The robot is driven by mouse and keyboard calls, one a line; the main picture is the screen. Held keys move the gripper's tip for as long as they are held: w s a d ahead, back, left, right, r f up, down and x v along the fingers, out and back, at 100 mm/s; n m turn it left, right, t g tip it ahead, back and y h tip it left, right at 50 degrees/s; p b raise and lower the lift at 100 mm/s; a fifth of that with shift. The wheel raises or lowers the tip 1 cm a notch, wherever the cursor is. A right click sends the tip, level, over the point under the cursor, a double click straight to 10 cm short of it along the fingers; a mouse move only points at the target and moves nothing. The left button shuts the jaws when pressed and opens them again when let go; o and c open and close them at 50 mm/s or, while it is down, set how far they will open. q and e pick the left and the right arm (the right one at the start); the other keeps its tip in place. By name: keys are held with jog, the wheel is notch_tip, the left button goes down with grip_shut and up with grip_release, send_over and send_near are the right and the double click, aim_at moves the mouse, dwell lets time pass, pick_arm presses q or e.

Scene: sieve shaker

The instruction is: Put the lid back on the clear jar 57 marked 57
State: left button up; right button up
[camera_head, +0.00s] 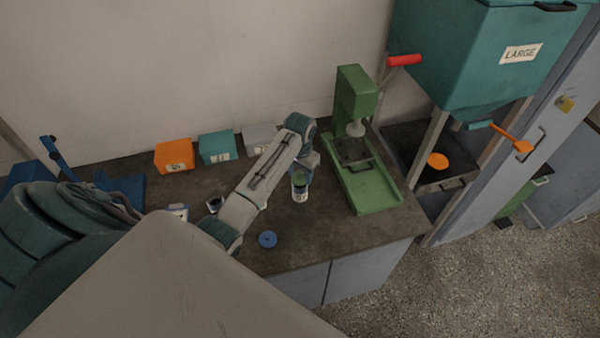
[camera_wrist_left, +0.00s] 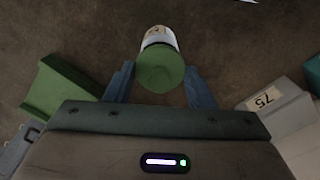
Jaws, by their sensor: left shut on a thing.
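A clear jar (camera_head: 299,193) with a white label stands upright on the dark worktop, left of the green press. Its number is too small to read. In the left wrist view the jar (camera_wrist_left: 158,36) shows partly behind a round green lid (camera_wrist_left: 160,72). My left gripper (camera_head: 302,174) is over the jar and shut on the green lid; the wrist view shows its blue fingers (camera_wrist_left: 160,78) on both sides of the lid. The lid is at the jar's mouth; I cannot tell whether it is seated. My right gripper is not in view.
A blue lid (camera_head: 267,239) lies near the worktop's front edge. A small jar (camera_head: 214,204) stands left of my forearm. Orange (camera_head: 174,156), teal (camera_head: 217,147) and grey (camera_head: 259,138) boxes line the wall. The green press (camera_head: 372,192) stands close on the right.

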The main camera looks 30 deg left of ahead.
pick_arm(q)
jog(key=shift+f, duration=0.15)
dwell(0.5)
jog(key=o, duration=1.5)
jog(key=shift+r, duration=3.5)
grip_shut()
